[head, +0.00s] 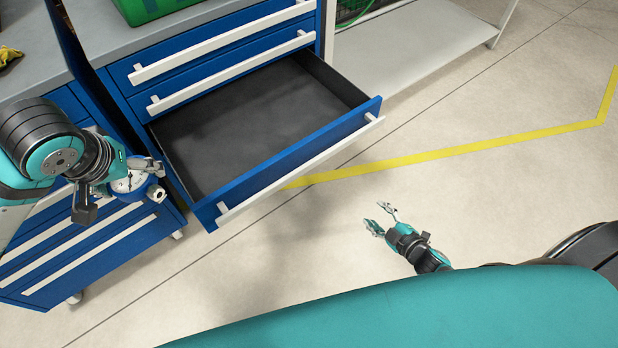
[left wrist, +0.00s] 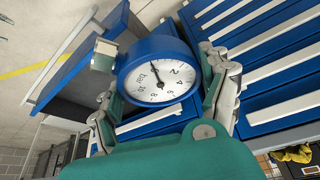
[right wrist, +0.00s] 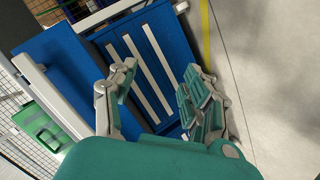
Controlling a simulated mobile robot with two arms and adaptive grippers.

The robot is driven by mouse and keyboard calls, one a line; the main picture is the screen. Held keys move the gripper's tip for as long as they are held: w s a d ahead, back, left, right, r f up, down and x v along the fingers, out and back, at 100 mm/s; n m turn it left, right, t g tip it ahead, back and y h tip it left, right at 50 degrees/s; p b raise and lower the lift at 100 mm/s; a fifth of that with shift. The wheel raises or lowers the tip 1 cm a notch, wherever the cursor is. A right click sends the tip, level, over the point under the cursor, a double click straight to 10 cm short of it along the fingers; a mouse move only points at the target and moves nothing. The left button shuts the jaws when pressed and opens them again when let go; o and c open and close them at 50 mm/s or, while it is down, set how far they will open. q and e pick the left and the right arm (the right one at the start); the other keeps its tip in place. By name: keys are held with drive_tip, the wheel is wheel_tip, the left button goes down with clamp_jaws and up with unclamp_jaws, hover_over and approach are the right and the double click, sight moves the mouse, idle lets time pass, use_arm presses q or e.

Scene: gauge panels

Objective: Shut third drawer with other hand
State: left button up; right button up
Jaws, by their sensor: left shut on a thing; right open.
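The third drawer (head: 297,155) of the blue cabinet is pulled far out and looks empty, with a dark grey inside. Its long white handle (head: 300,169) runs along the front. The two drawers above it are closed. My left gripper (head: 142,178) is shut on a blue-rimmed round pressure gauge (left wrist: 158,78), left of the open drawer. The gauge's white dial, marked bar, faces the left wrist camera. My right gripper (head: 382,217) is open and empty, over the floor in front of the drawer, right of its handle and apart from it. Its spread fingers also show in the right wrist view (right wrist: 148,88).
A green crate (head: 150,8) stands on the grey worktop (head: 100,30). Another blue drawer unit (head: 90,255) on castors is at lower left, near my left arm. A pale low shelf (head: 410,45) stands behind right. Floor with a yellow line (head: 450,153) is clear at right.

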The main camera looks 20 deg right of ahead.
drive_tip(key=w+a+r+n+t+y+b, duration=0.2)
drive_tip(key=w+a+r+n+y+b, duration=0.15)
drive_tip(key=r+n, duration=0.4)
drive_tip(key=n+g+y+b, duration=0.2)
drive_tip(key=n+y+b, duration=0.2)
drive_tip(key=n+y, duration=0.3)
approach(312, 166)
use_arm(q)
wheel_tip(312, 166, down, 10)
drive_tip(key=shift+r, duration=0.25)
use_arm(e)
drive_tip(key=shift+t+h, duration=0.3)
drive_tip(key=shift+h, duration=0.05)
drive_tip(key=x, duration=1)
drive_tip(key=shift+a, duration=0.45)
drive_tip(key=shift+c, duration=0.4)
use_arm(q)
drive_tip(key=shift+a, duration=0.1)
use_arm(e)
clamp_jaws()
